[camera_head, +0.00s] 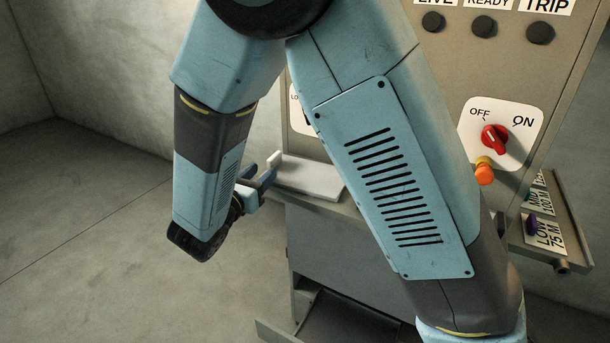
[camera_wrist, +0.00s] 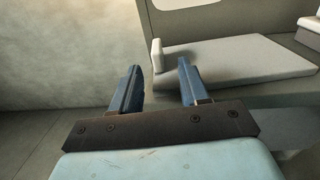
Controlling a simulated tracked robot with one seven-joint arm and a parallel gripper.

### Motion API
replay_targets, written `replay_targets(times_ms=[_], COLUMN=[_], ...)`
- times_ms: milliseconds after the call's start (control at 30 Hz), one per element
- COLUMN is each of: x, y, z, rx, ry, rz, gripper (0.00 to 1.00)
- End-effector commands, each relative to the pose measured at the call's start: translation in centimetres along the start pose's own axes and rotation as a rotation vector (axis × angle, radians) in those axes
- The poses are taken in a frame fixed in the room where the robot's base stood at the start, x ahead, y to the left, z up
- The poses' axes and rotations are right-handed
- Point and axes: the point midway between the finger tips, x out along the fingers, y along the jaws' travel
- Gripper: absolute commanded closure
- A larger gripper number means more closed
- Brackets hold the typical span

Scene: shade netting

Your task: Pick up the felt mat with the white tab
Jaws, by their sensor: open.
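The felt mat (camera_head: 310,180) is a pale grey flat slab lying on the ledge of the grey cabinet. Its white tab (camera_head: 274,160) stands up at the mat's left end. In the wrist view the mat (camera_wrist: 235,62) lies ahead and to the right, and the tab (camera_wrist: 157,56) shows between my fingertips. My gripper (camera_head: 262,176) is open with nothing between its blue fingers. In the wrist view my gripper (camera_wrist: 158,70) points towards the tab, apparently a little short of it. My arm hides part of the ledge in the head view.
The grey cabinet (camera_head: 435,80) rises behind the mat, with a red rotary switch (camera_head: 494,137) and an orange knob (camera_head: 484,172). A side tray (camera_head: 560,215) holds labels and a purple item (camera_head: 532,225). Floor left of the cabinet is clear.

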Motion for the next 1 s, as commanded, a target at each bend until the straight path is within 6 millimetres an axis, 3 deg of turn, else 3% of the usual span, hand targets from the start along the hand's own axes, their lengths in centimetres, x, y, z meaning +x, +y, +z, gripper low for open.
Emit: replay_targets(times_ms=[267, 600, 867, 1000], x=[1.3, 5.4, 5.7, 5.7], y=[0.1, 0.4, 0.4, 0.4], z=[0.2, 0.7, 0.7, 0.7], rx=[0.001, 0.0, 0.0, 0.0], ry=[0.0, 0.0, 0.001, 0.001], rz=[0.001, 0.0, 0.001, 0.001], gripper=[0.55, 0.55, 0.55, 0.69])
